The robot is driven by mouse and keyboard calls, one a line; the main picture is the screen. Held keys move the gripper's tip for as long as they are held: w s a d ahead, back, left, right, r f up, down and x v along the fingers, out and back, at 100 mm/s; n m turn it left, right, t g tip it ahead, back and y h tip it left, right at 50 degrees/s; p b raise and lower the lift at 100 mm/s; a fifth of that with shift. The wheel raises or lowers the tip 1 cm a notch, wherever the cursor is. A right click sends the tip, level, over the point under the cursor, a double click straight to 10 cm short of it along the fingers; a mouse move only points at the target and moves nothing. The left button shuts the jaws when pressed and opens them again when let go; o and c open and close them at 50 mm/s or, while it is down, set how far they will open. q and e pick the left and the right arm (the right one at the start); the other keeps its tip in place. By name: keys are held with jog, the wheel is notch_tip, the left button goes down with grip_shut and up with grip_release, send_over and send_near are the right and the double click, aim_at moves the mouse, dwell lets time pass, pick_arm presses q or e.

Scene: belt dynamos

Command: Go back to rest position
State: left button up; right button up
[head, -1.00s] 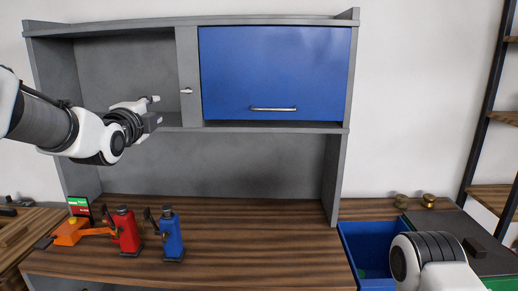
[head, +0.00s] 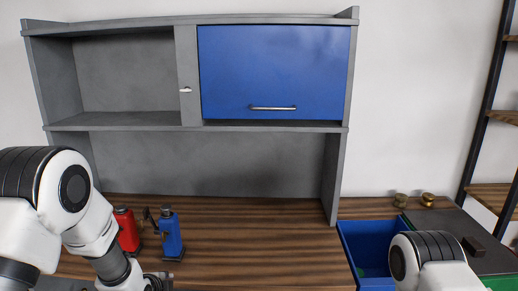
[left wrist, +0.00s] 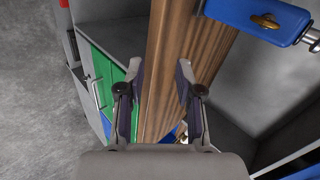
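My left arm reaches down at the lower left of the head view, its wrist at the bottom edge by the front of the wooden bench (head: 245,235). My left gripper (left wrist: 158,80) shows in the left wrist view with its two fingers apart and nothing between them. The bench's edge runs behind the fingers. In the head view the gripper is mostly cut off by the frame. My right arm shows only a white and dark joint at the lower right, and its gripper is out of view.
A blue device (head: 171,236) and a red device (head: 127,230) stand on the bench near my left arm. A blue bin (head: 370,241) lies beside my right arm. A grey cabinet with a shut blue door (head: 275,70) hangs above. The middle of the bench is clear.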

pick_arm(q)
jog(key=s+f+n+g, duration=0.4)
jog(key=s+f+g, duration=0.1)
jog(key=s+f, duration=1.3)
jog(key=s+f+n+g, duration=0.1)
jog(key=s+n+g, duration=0.3)
jog(key=s+n, duration=0.9)
jog(key=s, duration=0.6)
jog(key=shift+s+a+n, duration=0.3)
jog(key=shift+s, duration=0.1)
jog(key=shift+o, duration=0.2)
